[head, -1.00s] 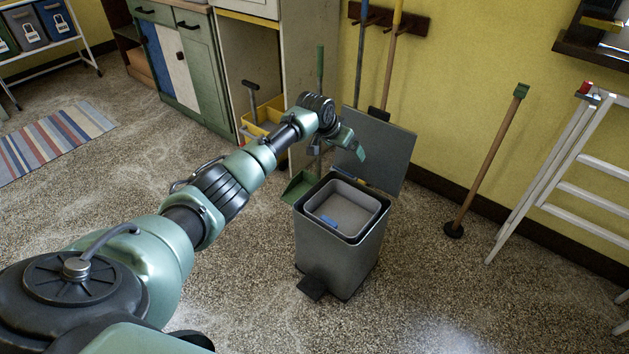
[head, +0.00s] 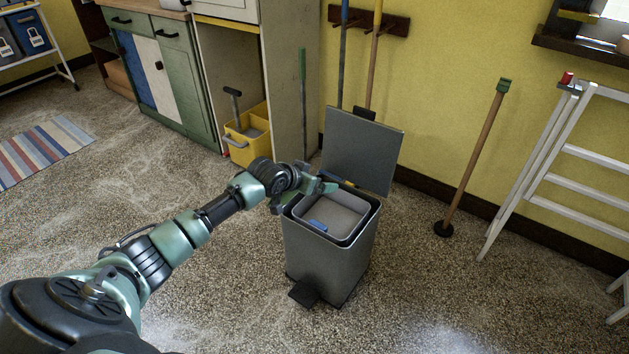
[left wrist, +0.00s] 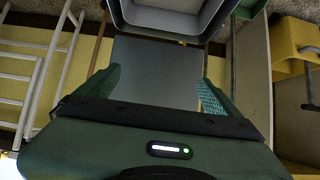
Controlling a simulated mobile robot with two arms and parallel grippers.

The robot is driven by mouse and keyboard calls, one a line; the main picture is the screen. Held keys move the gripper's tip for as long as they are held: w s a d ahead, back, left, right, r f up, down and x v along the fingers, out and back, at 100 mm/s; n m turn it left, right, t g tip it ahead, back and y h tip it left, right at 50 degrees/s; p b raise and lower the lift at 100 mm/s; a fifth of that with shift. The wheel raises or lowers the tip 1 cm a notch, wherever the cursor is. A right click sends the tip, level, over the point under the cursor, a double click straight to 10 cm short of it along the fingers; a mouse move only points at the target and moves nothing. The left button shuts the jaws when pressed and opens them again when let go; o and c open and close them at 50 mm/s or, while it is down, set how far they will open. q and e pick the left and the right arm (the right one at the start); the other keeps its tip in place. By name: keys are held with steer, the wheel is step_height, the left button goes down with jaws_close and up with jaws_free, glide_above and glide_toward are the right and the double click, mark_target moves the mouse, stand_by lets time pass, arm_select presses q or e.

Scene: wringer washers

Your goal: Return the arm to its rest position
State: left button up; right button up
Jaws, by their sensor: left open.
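My left arm reaches in from the lower left of the head view. Its gripper (head: 318,187) is at the left rear rim of the grey pedal bin (head: 325,262), near the raised lid (head: 362,150). In the left wrist view the two green fingers (left wrist: 156,92) stand wide apart with nothing between them; the grey lid shows beyond them. The bin is open, and a small blue thing (head: 317,226) lies inside its grey liner (head: 345,212). I cannot tell whether the gripper touches the bin. My right gripper is not in view.
A yellow mop bucket (head: 247,135) stands behind the arm by the cabinets (head: 185,85). The speckled floor (head: 440,290) is clear in front.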

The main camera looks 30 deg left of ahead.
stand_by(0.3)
